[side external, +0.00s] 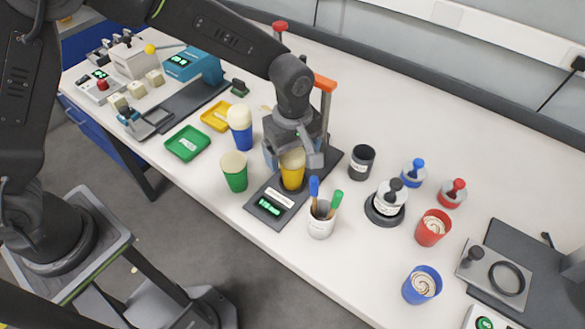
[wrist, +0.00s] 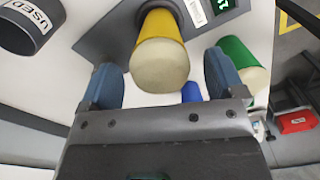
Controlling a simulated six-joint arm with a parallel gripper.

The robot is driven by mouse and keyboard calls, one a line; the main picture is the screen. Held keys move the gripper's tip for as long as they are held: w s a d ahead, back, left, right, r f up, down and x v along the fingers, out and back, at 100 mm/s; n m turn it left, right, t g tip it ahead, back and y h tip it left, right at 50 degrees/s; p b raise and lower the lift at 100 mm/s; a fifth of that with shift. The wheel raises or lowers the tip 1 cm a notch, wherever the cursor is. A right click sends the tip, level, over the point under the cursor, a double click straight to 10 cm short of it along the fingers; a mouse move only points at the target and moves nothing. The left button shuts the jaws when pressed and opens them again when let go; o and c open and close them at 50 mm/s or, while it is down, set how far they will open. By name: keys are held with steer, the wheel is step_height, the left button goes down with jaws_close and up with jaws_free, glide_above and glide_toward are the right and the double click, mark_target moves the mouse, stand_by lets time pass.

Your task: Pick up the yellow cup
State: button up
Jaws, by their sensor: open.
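The yellow cup (side external: 292,171) stands upright on a dark plate with a green digital display, in the middle of the bench. A pale domed top covers its mouth. In the wrist view the yellow cup (wrist: 162,52) lies ahead, between the fingers. In the wrist view my gripper (wrist: 162,82) is open, with one blue-grey finger on each side of the cup and visible gaps.
A green cup (side external: 234,171) stands close left of the yellow one, and a blue cup (side external: 240,128) behind it. A white pot (side external: 321,219) with brushes stands in front right. A black canister (side external: 361,162) and an orange-topped post (side external: 325,84) stand nearby.

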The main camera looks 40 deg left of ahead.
step_height(320, 180, down, 2)
steer(key=c, duration=1.1)
steer(key=shift+r, duration=0.15)
